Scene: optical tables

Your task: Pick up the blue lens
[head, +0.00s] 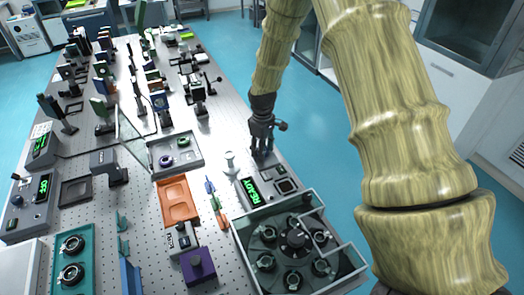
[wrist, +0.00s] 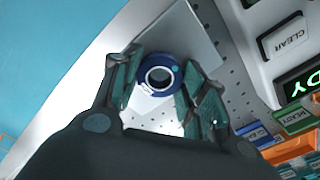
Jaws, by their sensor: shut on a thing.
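In the head view my gripper (head: 262,152) points down at the right edge of the optical table, and the lens is hidden there.
A grey tray with ringed parts (head: 188,168), an orange tray (head: 178,188) and a glass-walled box (head: 240,250) are nearby. Several optical mounts crowd the table's far part.

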